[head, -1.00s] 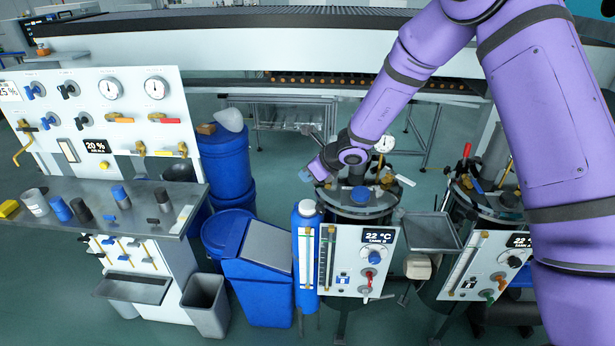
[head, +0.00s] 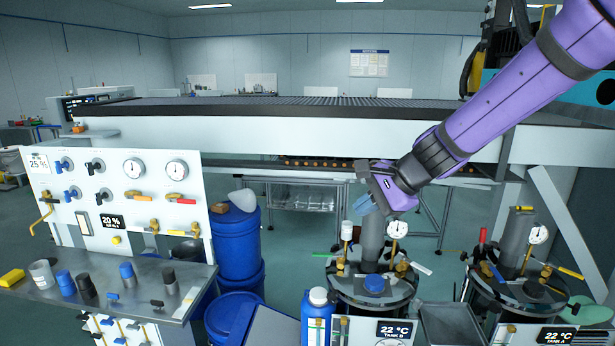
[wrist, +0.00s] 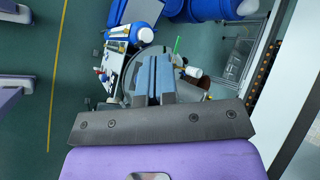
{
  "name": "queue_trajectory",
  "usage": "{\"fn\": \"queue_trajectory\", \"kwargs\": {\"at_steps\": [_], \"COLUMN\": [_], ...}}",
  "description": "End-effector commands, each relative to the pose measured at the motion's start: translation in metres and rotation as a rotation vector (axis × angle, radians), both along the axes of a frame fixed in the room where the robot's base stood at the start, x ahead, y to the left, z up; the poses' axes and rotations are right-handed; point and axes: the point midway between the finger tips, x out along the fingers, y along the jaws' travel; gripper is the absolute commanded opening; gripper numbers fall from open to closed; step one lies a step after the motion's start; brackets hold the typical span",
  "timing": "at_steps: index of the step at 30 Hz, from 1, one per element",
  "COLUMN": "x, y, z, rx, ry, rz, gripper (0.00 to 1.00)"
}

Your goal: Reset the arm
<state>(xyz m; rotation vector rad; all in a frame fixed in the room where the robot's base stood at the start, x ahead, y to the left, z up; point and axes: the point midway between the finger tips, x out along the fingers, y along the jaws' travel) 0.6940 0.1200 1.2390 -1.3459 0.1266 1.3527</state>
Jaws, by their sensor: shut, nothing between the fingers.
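My purple arm reaches in from the upper right of the head view. My gripper (head: 364,203) is above and just behind the left tank (head: 372,292), beside its grey column. Its blue fingers are together with nothing between them. In the wrist view the blue fingers (wrist: 153,75) lie side by side, with the tank lid (wrist: 133,72) below and beyond them, partly hidden by the fingers.
A panel (head: 120,200) with gauges and valves stands at the left, over a metal shelf (head: 200,275) holding several knobs. Blue drums (head: 237,240) stand beside it. A second tank (head: 515,290) is at the right. A conveyor (head: 300,125) runs behind.

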Motion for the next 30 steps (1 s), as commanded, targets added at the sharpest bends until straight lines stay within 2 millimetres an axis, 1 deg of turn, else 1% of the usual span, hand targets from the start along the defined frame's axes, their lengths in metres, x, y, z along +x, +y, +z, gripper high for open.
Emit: {"fn": "queue_trajectory", "kwargs": {"at_steps": [1, 6, 13, 19, 24, 27, 30], "x": [-0.014, -0.061, -0.125, -0.181, -0.225, -0.244, -0.256], "y": [-0.009, -0.038, -0.081, -0.121, -0.155, -0.171, -0.181], "z": [0.013, 0.041, 0.065, 0.076, 0.079, 0.078, 0.078], "rx": [-0.039, -0.188, -0.413, -0.627, -0.808, -0.892, -0.952], "ry": [-0.043, -0.160, -0.289, -0.365, -0.400, -0.407, -0.408], "rz": [0.046, 0.206, 0.402, 0.551, 0.656, 0.701, 0.730], "gripper": [0.00, 0.00, 0.00, 0.00, 0.00, 0.00, 0.00]}}
